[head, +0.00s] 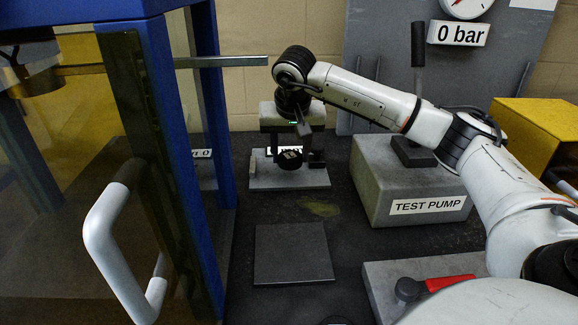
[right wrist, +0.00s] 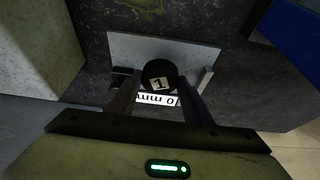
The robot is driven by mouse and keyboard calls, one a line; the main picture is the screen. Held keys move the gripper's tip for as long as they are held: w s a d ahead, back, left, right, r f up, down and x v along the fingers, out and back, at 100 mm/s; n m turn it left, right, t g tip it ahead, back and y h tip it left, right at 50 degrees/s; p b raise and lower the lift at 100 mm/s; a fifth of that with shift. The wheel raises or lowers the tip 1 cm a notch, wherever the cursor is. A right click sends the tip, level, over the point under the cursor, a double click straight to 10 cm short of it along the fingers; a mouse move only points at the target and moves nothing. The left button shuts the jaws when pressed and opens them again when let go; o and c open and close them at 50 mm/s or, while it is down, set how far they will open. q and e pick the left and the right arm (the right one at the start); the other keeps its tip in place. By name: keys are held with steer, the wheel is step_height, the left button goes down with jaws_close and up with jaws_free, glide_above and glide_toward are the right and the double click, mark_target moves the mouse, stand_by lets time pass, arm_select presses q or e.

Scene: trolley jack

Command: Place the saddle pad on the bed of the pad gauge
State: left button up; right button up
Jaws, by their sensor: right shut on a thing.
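My right gripper (head: 293,158) has its fingers pointing down and is shut on the saddle pad (head: 289,160), a small round black pad with a white label. The right wrist view shows the pad (right wrist: 157,70) between the fingertips (right wrist: 158,80), its label reading "1". The pad gauge (head: 260,181) has a flat grey base and stands at the back of the bench. The pad is over this base; whether it touches the bed is unclear. The gauge's "0 mm" display (right wrist: 157,99) shows upside down in the wrist view and is mostly hidden in the head view. My left gripper is not seen.
The test pump (head: 400,185) stands right of the gauge. A blue-framed press with a door handle (head: 105,235) rises on the left. A dark square plate (head: 292,253) lies in front, and a red-handled tool (head: 440,283) at front right. A wall panel is behind.

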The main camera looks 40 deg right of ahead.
mark_target(290, 159)
steer(key=shift+f, duration=2.1)
steer(key=o, duration=1.2)
steer(key=shift+r, duration=0.1)
steer(key=shift+r, duration=0.2)
steer(key=v, duration=1.1)
steer(key=shift+a+r, duration=0.1)
steer(key=shift+r, duration=0.3)
steer(key=shift+s, duration=0.1)
